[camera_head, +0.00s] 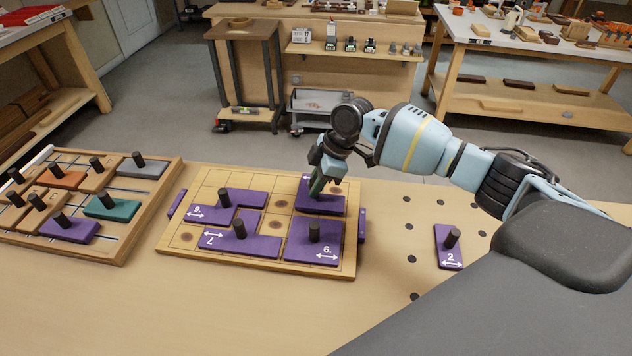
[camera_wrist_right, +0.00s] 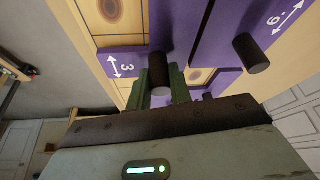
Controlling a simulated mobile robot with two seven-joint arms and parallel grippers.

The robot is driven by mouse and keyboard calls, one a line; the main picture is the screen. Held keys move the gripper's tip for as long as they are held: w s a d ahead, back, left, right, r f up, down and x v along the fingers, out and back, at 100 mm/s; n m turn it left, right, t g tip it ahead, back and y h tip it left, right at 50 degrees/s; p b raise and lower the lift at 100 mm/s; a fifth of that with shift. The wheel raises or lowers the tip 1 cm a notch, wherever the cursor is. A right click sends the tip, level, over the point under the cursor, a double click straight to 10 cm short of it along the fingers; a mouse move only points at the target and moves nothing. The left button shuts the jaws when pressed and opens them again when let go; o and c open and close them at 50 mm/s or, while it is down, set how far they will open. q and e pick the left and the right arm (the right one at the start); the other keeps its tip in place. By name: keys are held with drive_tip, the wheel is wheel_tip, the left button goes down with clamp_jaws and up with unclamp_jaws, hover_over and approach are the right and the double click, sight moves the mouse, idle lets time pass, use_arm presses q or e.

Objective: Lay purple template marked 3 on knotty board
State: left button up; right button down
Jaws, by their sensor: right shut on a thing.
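The knotty board (camera_head: 173,238) is a pale wooden panel with dark round knots, on the bench in the middle of the head view. The purple template marked 3 (camera_head: 318,205) is at its far right corner; its number shows in the wrist view (camera_wrist_right: 122,62). It looks flat at the board's surface; I cannot tell whether it fully rests there. My right gripper (camera_head: 318,186) is shut on this template's dark knob (camera_wrist_right: 159,78), coming from above. Gripper and arm hide part of the template in the head view. My left gripper is out of view.
Purple templates marked 9 (camera_head: 205,213), 7 (camera_head: 262,246) and 6 (camera_head: 304,250) lie on the board. A purple template marked 2 (camera_head: 444,258) lies on the bench at right. A slotted rack (camera_head: 124,245) with coloured knobbed pieces stands at left. The front bench is clear.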

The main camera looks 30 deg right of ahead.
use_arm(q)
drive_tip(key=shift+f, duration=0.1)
use_arm(e)
drive_tip(key=shift+f, duration=0.2)
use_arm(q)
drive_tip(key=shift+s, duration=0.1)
use_arm(e)
drive_tip(key=shift+f, duration=0.3)
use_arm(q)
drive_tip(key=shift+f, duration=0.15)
use_arm(e)
drive_tip(key=shift+f, duration=0.15)
idle(0.6)
idle(1.0)
drive_tip(key=c, duration=0.8)
unclamp_jaws()
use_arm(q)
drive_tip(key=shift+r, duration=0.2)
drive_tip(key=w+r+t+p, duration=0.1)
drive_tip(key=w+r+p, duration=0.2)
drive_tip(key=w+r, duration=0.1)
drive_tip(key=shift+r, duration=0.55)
use_arm(e)
drive_tip(key=shift+r, duration=3.95)
